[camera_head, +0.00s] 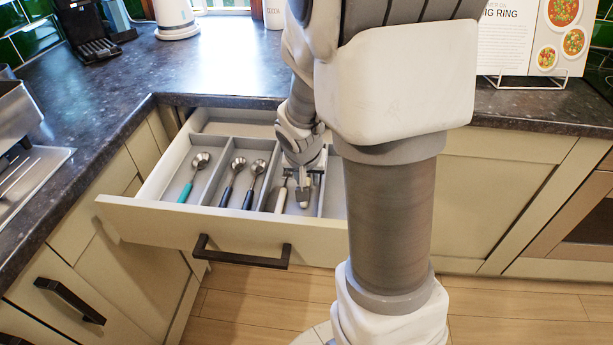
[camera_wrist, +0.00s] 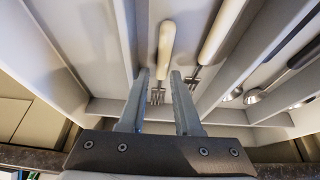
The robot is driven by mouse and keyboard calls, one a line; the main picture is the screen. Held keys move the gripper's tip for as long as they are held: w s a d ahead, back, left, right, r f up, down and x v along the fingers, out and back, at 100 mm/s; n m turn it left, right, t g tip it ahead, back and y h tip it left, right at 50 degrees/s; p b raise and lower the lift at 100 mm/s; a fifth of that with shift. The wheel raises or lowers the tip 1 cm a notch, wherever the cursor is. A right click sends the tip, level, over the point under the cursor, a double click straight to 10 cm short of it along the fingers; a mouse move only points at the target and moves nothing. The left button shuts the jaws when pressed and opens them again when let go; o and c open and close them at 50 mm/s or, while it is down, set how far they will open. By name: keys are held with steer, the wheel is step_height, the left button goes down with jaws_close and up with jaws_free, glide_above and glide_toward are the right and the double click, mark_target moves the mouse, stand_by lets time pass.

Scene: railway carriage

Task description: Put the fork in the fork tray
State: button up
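A fork with a cream handle (camera_wrist: 166,48) lies between the open fingers of my gripper (camera_wrist: 159,74) in the wrist view, its tines between them. It seems to rest in a drawer compartment; I cannot tell whether it touches the floor. A second cream-handled fork (camera_wrist: 215,35) lies beside it in what looks like the same compartment. In the head view one cream fork handle (camera_head: 281,200) shows just left of my gripper (camera_head: 304,186), which is low inside the drawer. The fork tray compartment has thin grey dividers (camera_wrist: 125,40) at its sides.
The open drawer (camera_head: 150,212) also holds a teal-handled spoon (camera_head: 193,180) and two dark-handled spoons (camera_head: 253,185) in compartments to the left. The dark worktop (camera_head: 220,65) surrounds it behind and at the left. A kettle-like white appliance (camera_head: 176,18) stands at the back.

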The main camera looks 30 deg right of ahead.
steer(key=s+a+r+n+y+p, duration=0.1)
steer(key=s+a+r+n, duration=0.2)
steer(key=s+a+r, duration=0.3)
steer(key=s+a+r+n+t+y+p, duration=0.1)
steer(key=s+a+r+n, duration=0.2)
steer(key=s+a+r, duration=0.3)
steer(key=s+r, duration=0.5)
steer(key=r, duration=0.4)
steer(key=shift+s+n+t+y, duration=0.25)
steer(key=shift+n+t+y, duration=0.05)
steer(key=shift+n+y, duration=0.1)
step_height(320, 180, up, 15)
steer(key=p, duration=1.5)
steer(key=shift+r+p, duration=0.15)
steer(key=shift+p, duration=0.2)
